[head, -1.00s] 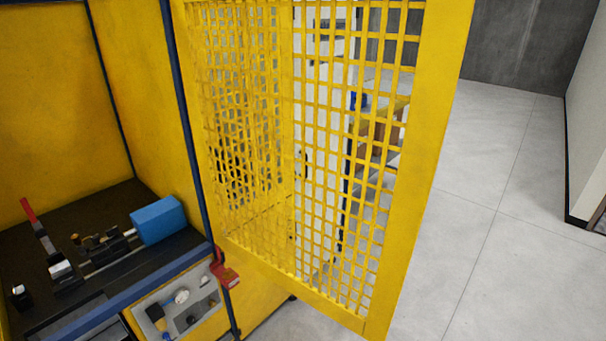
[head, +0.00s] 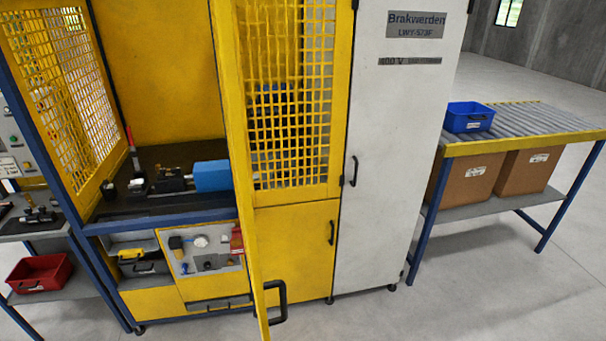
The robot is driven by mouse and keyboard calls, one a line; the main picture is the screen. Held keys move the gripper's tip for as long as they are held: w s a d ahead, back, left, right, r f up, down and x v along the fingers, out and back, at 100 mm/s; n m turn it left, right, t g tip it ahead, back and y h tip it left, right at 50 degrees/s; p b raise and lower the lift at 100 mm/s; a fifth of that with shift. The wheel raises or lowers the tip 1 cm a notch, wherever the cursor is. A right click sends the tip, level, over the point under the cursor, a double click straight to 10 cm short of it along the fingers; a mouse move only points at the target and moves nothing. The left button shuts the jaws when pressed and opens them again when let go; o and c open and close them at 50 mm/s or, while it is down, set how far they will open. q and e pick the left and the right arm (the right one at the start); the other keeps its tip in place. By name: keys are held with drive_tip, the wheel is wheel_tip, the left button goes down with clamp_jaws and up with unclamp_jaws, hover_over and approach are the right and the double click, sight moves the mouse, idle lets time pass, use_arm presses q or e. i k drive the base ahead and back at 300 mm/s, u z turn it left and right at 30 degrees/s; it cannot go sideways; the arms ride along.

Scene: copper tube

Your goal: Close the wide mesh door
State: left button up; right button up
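A yellow mesh door (head: 232,110) stands open, swung out from the yellow machine toward me. I see it nearly edge-on, so its mesh is mostly hidden or hard to separate from the yellow mesh panel (head: 290,95) behind it. A black handle (head: 284,300) is on the door's lower right side, near the bottom of the picture. The machine opening to the left of the door is uncovered. Neither of my grippers is in view.
Inside the opening, a blue block (head: 212,176) sits on a dark work surface. A white cabinet (head: 390,150) stands right of the mesh panel. Farther right is a roller table (head: 540,122) with a blue bin (head: 468,117). Floor in front is clear.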

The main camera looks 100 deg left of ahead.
sight(221, 10)
drive_tip(key=i, duration=0.8)
drive_tip(key=u, duration=4.25)
drive_tip(key=i, duration=0.5)
